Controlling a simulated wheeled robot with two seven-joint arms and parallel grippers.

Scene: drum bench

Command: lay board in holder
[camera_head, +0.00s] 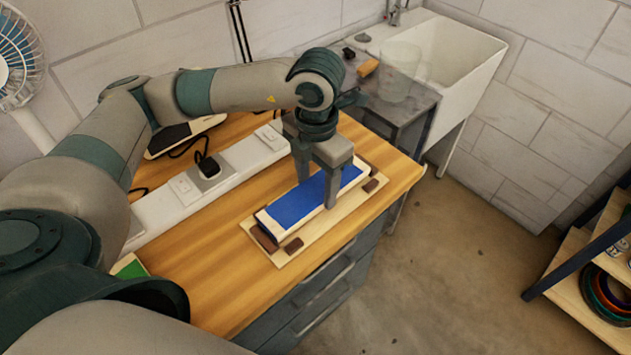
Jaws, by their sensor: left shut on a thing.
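A board with a blue top and pale edges (293,209) lies along a pale wooden holder (320,229) on the wooden bench. The holder has small dark brown blocks near its ends and front. My left gripper (316,192) points down over the board, one finger on each long side, and is shut on it. The board lies between the end blocks; I cannot tell whether it rests fully on the holder. The fingers hide part of its middle. My right gripper is not in view.
A white raised strip with sockets (215,176) runs along the back of the wooden bench (205,275). A grey side table (398,101) with a clear container (399,72) and a white sink (450,50) stand beyond. Shelves (590,262) stand at the right, across open floor.

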